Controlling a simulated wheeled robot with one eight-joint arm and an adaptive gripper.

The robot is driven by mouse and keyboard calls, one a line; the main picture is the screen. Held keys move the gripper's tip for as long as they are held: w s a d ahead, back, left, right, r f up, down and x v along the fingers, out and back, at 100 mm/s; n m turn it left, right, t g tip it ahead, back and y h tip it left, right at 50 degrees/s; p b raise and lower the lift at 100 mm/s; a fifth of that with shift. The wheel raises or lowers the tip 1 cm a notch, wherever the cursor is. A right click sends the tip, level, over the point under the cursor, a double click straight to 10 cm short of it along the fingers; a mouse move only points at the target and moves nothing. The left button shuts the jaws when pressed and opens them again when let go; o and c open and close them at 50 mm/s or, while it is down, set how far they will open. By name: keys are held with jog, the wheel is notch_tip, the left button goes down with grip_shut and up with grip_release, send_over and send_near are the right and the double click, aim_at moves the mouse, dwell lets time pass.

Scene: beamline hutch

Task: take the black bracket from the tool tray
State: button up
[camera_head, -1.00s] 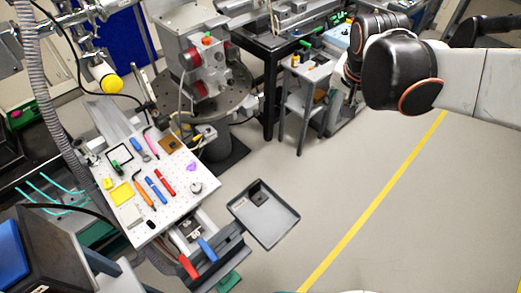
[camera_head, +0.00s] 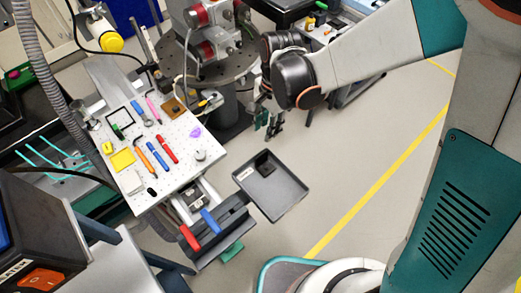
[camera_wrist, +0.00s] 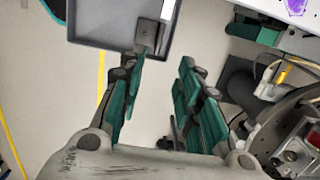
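The black bracket (camera_head: 265,168) is a small dark piece inside the grey tool tray (camera_head: 289,207), near the tray's upper corner. In the wrist view the bracket (camera_wrist: 148,32) lies in a corner of the tray (camera_wrist: 92,38), just beyond the left fingertip. My gripper (camera_head: 269,122) hangs above the floor behind the tray in the head view. In the wrist view my gripper (camera_wrist: 161,65) has its two teal fingers well apart with nothing between them. The fingers look clear of the bracket.
A perforated board (camera_head: 177,178) left of the tray carries pens, tools and a yellow pad (camera_head: 122,160). A bench vise with red and blue handles (camera_head: 210,221) stands beside the tray. A round instrument stage (camera_head: 222,68) is behind. Open floor (camera_head: 345,175) lies to the right.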

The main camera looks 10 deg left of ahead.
aim_at(261, 154)
jog(key=f+b, duration=0.1)
jog(key=f, duration=0.4)
jog(key=s+f+b, duration=0.1)
jog(key=f, duration=0.2)
jog(key=shift+a+f+b, duration=0.1)
jog(key=shift+a+b, duration=0.2)
jog(key=shift+a, duration=0.05)
jog(key=shift+s+a+f+b, duration=0.15)
jog(key=shift+f+b, duration=0.3)
jog(key=shift+f, duration=0.45)
jog(key=shift+s+a+f+b, duration=0.15)
jog(key=shift+f+b, duration=0.3)
jog(key=shift+f, duration=0.4)
jog(key=shift+s+a+f+b, duration=0.15)
jog(key=shift+f+b, duration=0.3)
jog(key=shift+f, duration=0.45)
jog(key=shift+d+r, duration=0.1)
jog(key=shift+c, duration=0.6)
grip_shut()
